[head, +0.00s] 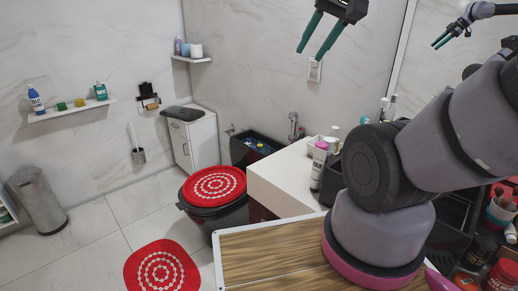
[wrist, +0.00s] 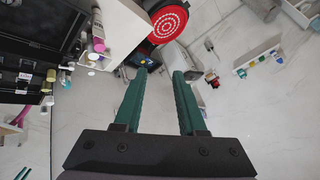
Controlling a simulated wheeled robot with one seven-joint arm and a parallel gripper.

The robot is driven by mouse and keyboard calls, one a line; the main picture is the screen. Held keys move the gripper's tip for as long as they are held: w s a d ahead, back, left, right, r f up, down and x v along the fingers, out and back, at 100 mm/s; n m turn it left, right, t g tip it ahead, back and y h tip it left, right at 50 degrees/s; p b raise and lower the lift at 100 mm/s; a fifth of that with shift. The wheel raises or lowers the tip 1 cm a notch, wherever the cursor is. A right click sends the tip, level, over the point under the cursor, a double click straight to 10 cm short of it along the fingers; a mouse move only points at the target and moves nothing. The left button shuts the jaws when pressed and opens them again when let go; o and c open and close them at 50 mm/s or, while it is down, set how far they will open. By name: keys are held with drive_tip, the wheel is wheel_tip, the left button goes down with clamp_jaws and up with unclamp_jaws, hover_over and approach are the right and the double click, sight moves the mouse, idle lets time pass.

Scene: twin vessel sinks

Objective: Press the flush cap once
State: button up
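The toilet (head: 216,206) is dark, with a red patterned cover on its closed lid (head: 214,186), left of the white counter. The red cover also shows at the top of the wrist view (wrist: 168,22). Behind the toilet is a dark box (head: 246,154) with small colored items at its top. I cannot make out a flush cap for certain in either view. My gripper (head: 309,54) is raised high near the back wall, well above the toilet. Its two green fingers are apart and empty, as the wrist view (wrist: 155,76) also shows.
A white counter (head: 278,186) with tubes and bottles stands right of the toilet. A white cabinet (head: 196,142) stands at the back. Wall shelves (head: 72,110) hold bottles. A mirror at the right reflects my arm. A red mat (head: 160,268) lies on open floor.

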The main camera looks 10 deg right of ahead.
idle(0.3)
clamp_jaws()
idle(1.6)
